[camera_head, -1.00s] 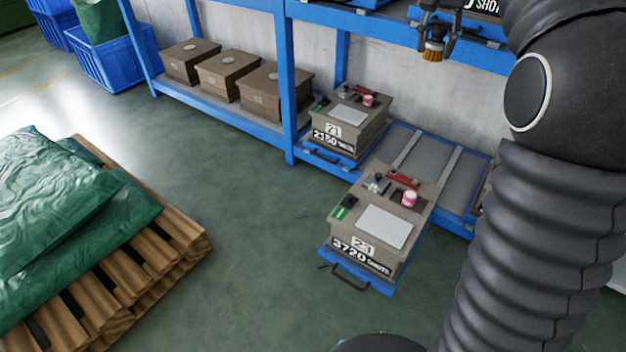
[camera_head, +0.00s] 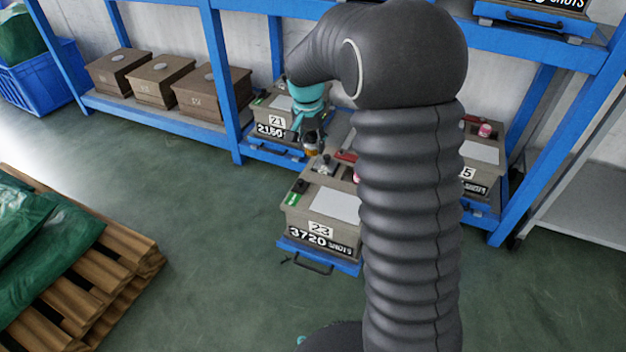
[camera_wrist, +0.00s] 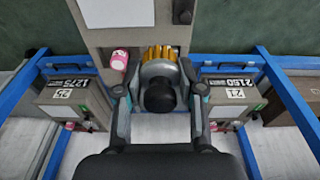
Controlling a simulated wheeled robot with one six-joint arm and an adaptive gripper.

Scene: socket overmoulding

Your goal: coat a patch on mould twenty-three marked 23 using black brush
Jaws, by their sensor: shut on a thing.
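Mould 23 (camera_head: 320,244) stands pulled out on a blue tray (camera_head: 330,262), its front marked 23 and 3720 shots. A pale flat plate (camera_head: 334,205) is on its top; the plate also shows in the wrist view (camera_wrist: 117,13). My gripper (camera_head: 311,128) is above the back of mould 23, partly hidden by my arm. In the wrist view my gripper (camera_wrist: 160,103) is shut on the black brush (camera_wrist: 159,98), which has a black round end, a metal collar and orange-yellow bristles (camera_wrist: 158,54). The bristles overlap the mould's back edge; contact cannot be told.
Mould 21 (camera_head: 277,129) stands behind left and mould 25 (camera_head: 468,186) behind right. A pink-and-white pot (camera_wrist: 119,60) is on mould 23 beside the brush. Blue rack posts (camera_head: 222,80) flank the bay. Open floor (camera_head: 215,220) lies left of mould 23.

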